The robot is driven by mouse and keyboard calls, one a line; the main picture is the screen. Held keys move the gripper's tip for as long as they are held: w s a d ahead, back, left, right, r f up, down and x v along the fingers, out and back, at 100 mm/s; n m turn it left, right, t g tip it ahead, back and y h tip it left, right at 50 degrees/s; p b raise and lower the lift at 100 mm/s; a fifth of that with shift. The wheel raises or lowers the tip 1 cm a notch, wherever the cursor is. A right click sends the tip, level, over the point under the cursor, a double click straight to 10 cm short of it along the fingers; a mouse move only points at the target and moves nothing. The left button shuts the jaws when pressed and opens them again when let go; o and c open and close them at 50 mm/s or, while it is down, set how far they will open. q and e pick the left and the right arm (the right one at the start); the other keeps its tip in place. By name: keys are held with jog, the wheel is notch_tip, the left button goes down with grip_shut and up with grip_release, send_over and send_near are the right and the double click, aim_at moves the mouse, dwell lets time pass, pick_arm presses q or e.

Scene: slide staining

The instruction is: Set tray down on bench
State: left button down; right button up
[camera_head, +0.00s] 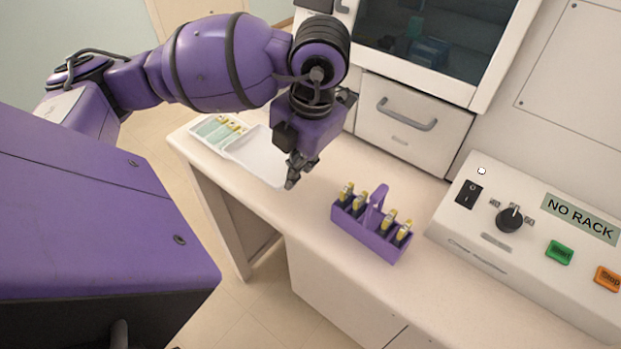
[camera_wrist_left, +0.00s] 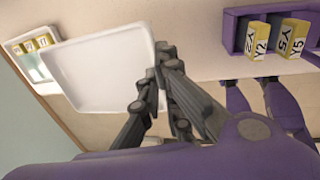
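The empty white tray (camera_head: 258,155) is low over the bench (camera_head: 318,228), at its left part; I cannot tell for sure whether its underside touches. It also shows in the left wrist view (camera_wrist_left: 100,72), flat and with a raised rim. My left gripper (camera_head: 291,180) points down at the tray's right edge. In the left wrist view its fingertips (camera_wrist_left: 158,66) lie close together on either side of the tray's right rim, and it looks shut on it. My right gripper is not in view.
A smaller white tray with yellow-ended slides (camera_head: 218,130) stands just left of the empty tray. A purple rack (camera_head: 370,232) with several yellow-labelled slides stands to the right. A control panel (camera_head: 490,240) reads NO RACK. A drawer unit (camera_head: 408,120) stands behind.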

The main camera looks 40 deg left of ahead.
aim_at(305, 190)
pick_arm(q)
jog(key=shift+w+f, duration=0.95)
jog(key=shift+f, duration=0.25)
jog(key=shift+w+f, duration=0.3)
jog(key=shift+f, duration=0.1)
jog(key=f, duration=0.3)
jog(key=shift+w+d+f, duration=0.1)
jog(key=shift+w+f, duration=0.05)
jog(key=shift+w, duration=0.15)
jog(key=shift+f, duration=0.2)
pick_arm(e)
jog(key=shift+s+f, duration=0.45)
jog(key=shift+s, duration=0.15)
pick_arm(q)
jog(key=shift+f, duration=0.2)
jog(key=c, duration=2)
grip_release()
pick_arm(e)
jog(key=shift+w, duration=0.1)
